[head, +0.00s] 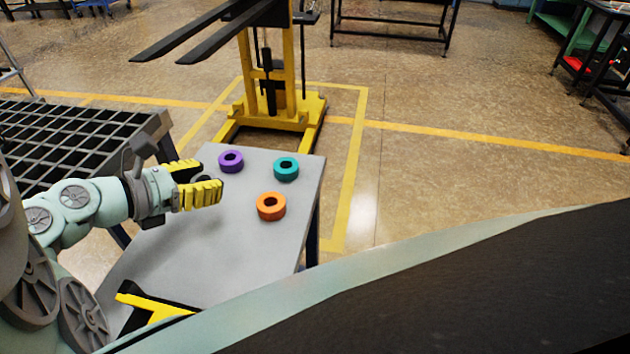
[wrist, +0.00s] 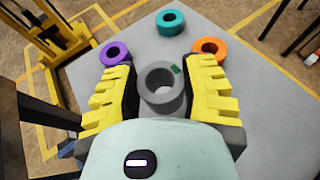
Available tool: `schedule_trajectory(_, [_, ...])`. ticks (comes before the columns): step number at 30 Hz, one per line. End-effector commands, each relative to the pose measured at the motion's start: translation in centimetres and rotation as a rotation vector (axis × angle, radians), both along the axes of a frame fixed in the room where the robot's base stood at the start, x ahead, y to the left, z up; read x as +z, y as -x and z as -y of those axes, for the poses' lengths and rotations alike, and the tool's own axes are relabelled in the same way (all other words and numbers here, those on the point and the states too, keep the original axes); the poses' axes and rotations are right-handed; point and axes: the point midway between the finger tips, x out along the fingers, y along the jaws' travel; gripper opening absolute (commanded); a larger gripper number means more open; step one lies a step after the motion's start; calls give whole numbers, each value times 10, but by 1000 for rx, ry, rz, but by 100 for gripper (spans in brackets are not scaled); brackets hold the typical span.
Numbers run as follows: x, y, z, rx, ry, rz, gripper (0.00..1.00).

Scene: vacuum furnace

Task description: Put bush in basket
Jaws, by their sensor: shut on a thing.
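A grey bush (wrist: 155,98) with a small dark green mark sits between the yellow-padded fingers of my gripper (wrist: 163,78) in the wrist view. My gripper is shut on it. In the head view my gripper (head: 204,180) is over the left part of the grey table, and its fingers hide the grey bush. A dark gridded basket (head: 130,122) with many open square cells lies at the left, beside the table. My arm hides part of its near side.
Purple (head: 231,161), teal (head: 286,168) and orange (head: 271,206) bushes lie apart on the grey table (head: 240,255). A yellow lift (head: 285,110) with dark forks stands behind the table. The table's front middle is clear.

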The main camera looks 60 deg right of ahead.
Motion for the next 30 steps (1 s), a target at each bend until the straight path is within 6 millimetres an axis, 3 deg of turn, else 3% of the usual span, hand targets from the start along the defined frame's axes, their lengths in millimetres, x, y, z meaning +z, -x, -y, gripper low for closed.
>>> schedule_trajectory(6, [-1, 9, 33, -8, 2, 0, 1])
schedule_trajectory(14, [-3, 14, 48, -13, 1, 0, 1])
schedule_trajectory(21, [-34, 12, 47, -6, 1, -2, 1])
schedule_trajectory(30, [-39, 12, 47, -7, 1, 1, 1])
